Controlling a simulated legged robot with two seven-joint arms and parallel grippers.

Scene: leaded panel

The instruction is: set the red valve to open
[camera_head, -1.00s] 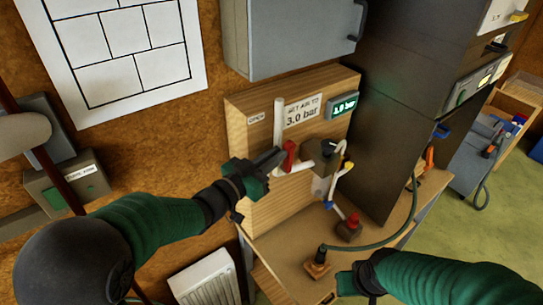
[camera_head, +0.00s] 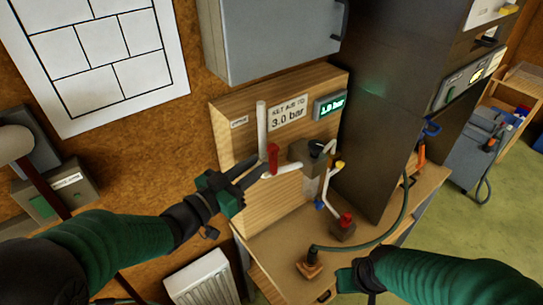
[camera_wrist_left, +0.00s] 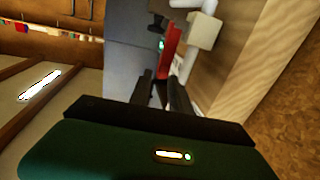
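The red valve handle (camera_head: 272,157) stands upright where a vertical white pipe (camera_head: 261,122) meets a horizontal one on the wooden panel (camera_head: 235,118). In the left wrist view the red handle (camera_wrist_left: 169,50) lies just ahead of my fingertips, its lower end between or just beyond them. My left gripper (camera_head: 263,168) is beside the handle, its fingers parted with a gap showing; it also shows in the left wrist view (camera_wrist_left: 161,82). Contact with the handle is not clear. My right gripper (camera_head: 350,281) is low over the bench; its fingers are hard to make out.
A sign (camera_head: 288,113) reads 3.0 bar, beside a lit green display (camera_head: 330,106). A grey block (camera_head: 308,153), a red knob (camera_head: 346,220) and a green hose (camera_head: 385,238) are right of the valve. A grey cabinet (camera_head: 270,40) hangs above; a dark cabinet (camera_head: 385,120) bounds the right.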

